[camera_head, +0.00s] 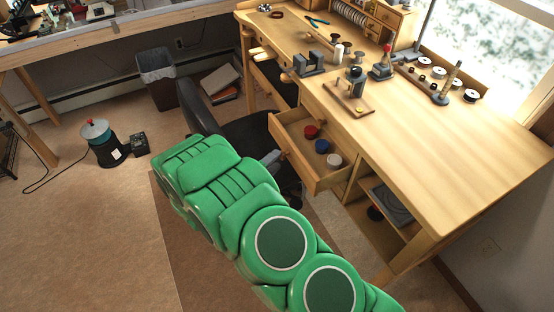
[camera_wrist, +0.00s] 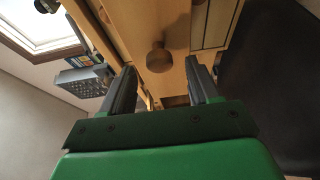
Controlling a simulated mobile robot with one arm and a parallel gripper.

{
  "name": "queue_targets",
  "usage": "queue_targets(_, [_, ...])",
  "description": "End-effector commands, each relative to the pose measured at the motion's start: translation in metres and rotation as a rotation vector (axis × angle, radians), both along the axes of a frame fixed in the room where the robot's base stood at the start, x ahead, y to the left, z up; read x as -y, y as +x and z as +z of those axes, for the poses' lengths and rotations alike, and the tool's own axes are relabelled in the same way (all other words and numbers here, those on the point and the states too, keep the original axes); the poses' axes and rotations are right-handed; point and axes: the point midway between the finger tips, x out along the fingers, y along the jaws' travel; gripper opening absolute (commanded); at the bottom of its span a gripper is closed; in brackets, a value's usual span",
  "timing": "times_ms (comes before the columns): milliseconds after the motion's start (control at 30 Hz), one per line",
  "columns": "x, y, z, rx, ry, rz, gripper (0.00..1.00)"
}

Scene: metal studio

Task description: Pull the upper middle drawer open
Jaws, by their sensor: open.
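A wooden drawer (camera_head: 318,178) under the front of the workbench stands out from the bench, open at the top. Red, blue and white round items lie inside it. My gripper (camera_head: 274,158) is at the drawer's front, partly hidden by my green arm in the head view. In the wrist view my gripper (camera_wrist: 160,68) is open, its two dark fingers on either side of a round wooden knob (camera_wrist: 158,59). The knob sits between the tips with gaps on both sides, on the drawer front (camera_wrist: 155,22). Neither finger appears to touch it.
The workbench (camera_head: 450,150) carries tools and small stands. An open shelf (camera_head: 385,215) lies below the drawer to the right. A dark chair (camera_head: 205,110) stands close behind my gripper.

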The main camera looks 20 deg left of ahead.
Motion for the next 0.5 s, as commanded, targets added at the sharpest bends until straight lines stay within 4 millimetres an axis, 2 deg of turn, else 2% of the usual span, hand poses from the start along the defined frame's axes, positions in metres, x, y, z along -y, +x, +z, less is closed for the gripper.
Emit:
queue_targets(200, [0.006,0.014,0.0,0.0,0.001,-0.002,0.61])
queue_targets(500, [0.008,0.018,0.0,0.0,0.001,-0.001,0.61])
